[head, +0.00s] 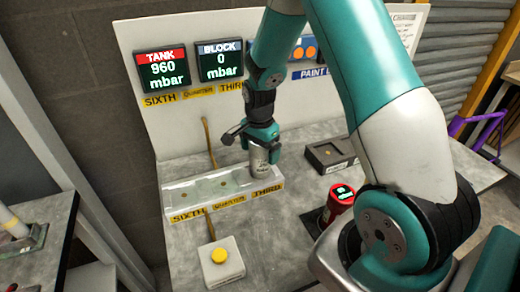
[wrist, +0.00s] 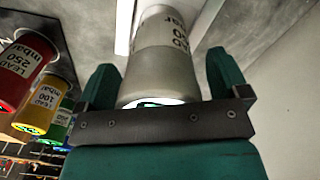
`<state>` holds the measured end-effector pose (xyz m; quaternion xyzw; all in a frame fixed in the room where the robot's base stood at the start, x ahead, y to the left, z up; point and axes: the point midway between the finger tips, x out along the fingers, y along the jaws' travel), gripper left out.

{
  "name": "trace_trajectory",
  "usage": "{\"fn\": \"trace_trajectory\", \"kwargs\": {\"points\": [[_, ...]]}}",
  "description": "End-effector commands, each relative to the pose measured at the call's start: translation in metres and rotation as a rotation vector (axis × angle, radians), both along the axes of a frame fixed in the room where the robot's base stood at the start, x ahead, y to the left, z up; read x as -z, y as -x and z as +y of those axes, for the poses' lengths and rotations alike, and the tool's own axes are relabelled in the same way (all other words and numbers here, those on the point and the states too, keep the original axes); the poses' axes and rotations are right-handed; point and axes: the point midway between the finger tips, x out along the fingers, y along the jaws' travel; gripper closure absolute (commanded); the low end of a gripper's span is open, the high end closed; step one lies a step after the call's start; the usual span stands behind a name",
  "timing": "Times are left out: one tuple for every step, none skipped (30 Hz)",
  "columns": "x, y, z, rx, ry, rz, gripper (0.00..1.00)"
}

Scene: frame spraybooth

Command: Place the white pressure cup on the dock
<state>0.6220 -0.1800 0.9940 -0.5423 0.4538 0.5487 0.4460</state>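The white pressure cup (head: 259,162) is a pale cylinder. In the wrist view the cup (wrist: 162,70) has a label with dark print and fills the space between both teal fingers. My gripper (head: 262,138) is shut on it; its fingers (wrist: 163,85) lie along both sides. In the head view the cup is nearly upright at the right end of a clear tray (head: 220,208), by the THIRD label. I cannot tell whether its base touches the tray. Which fixture is the dock is not clearly marked; the tray and a dark box (head: 330,155) are both in view.
A red cup (head: 339,203) with a lit top stands right of the tray. A yellow button box (head: 220,262) stands in front. The TANK display (head: 163,70) reads 960 mbar, the BLOCK display (head: 220,61) 0 mbar. Red (wrist: 24,70) and yellow (wrist: 42,102) cups show at wrist-view left.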

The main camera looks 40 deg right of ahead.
Motion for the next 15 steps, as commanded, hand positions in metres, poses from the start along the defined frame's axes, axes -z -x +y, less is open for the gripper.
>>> {"fn": "trace_trajectory", "kwargs": {"points": [[0.000,0.000,0.000,0.000,0.000,0.000,0.06],[0.000,0.000,0.000,0.000,0.000,0.000,0.06],[0.000,0.000,0.000,0.000,0.000,0.000,0.06],[-0.001,0.000,0.000,0.000,0.000,0.000,0.06],[-0.002,0.000,0.000,0.000,0.000,0.000,0.06],[-0.005,0.000,0.000,0.000,0.000,0.000,0.06],[-0.006,-0.001,0.000,0.000,0.001,-0.002,0.06],[-0.008,-0.001,0.000,0.000,0.000,-0.003,0.06],[-0.013,-0.001,0.000,0.000,0.001,-0.005,0.06],[-0.018,-0.001,0.000,0.000,0.001,-0.005,0.06],[-0.024,-0.002,0.000,0.000,0.002,-0.006,0.06],[-0.032,-0.002,0.000,0.000,0.002,-0.007,0.06],[-0.039,-0.002,0.000,0.000,0.002,-0.007,0.06],[-0.046,-0.002,0.000,0.000,0.001,-0.008,0.06],[-0.055,-0.002,0.000,0.000,0.001,-0.008,0.06]]}}
